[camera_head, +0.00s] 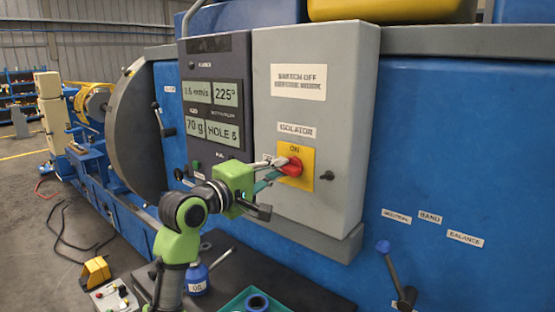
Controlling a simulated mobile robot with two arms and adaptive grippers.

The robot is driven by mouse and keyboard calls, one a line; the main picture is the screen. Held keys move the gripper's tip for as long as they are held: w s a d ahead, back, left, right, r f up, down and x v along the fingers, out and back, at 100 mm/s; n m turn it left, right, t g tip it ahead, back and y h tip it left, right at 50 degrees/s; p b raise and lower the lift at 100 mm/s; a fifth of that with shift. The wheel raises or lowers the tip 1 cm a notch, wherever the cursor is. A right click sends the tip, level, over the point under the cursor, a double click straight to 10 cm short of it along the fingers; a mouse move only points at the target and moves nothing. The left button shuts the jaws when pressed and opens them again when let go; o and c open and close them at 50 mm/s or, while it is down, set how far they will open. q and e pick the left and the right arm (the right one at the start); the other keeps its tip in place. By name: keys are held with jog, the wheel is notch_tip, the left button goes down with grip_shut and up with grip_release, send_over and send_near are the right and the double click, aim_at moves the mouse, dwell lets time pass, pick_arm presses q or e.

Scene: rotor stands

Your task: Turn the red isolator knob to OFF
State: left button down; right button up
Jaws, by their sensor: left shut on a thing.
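The red isolator knob (292,167) sits on a yellow plate (308,157) on the front of a grey cabinet (340,120). The word ON shows above the knob. A label reading ISOLATOR is above the plate. My left gripper (279,168) comes in from the left with its fingers shut on the knob, one above and one below its left side. The fingers partly cover the knob and the left part of the plate. Any OFF mark is not visible. My right gripper is not in view.
A dark display panel (215,150) adjoins the cabinet on the left. A blue-knobbed lever (391,270) stands at lower right. Below are a blue container (196,279), a green tray (235,303) and a small control box (114,297). Cables lie on the floor at left.

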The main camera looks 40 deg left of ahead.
pick_arm(q)
jog(key=shift+f+n+p, duration=0.1)
jog(key=shift+n+p, duration=0.4)
jog(key=shift+n, duration=0.2)
jog(key=c, duration=2)
grip_release()
jog(key=shift+c, duration=0.2)
jog(key=s+a, duration=0.1)
jog(key=s, duration=1.1)
